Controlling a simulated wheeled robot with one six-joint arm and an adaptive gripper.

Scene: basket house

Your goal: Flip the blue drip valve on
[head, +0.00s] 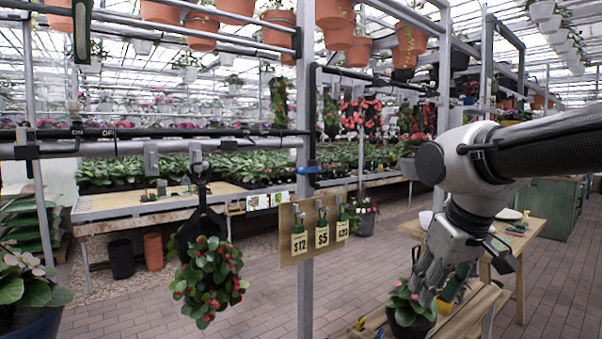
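A blue valve piece (307,170) sits on a dark vertical pipe beside the grey metal post, near the middle of the head view. It looks small, and its exact handle angle is hard to tell. A dark horizontal pipe (220,132) meets that vertical pipe from the left and carries ON and OFF lettering at its left part. My gripper (432,283) hangs on the right, pointing down, lower than the valve and well apart from it. Its fingers overlap the potted plant in the picture, and their opening is unclear.
A price-tag board (314,228) projects from the post below the valve. A red-flowered hanging plant (208,285) hangs left. Brick floor (270,275) lies open between.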

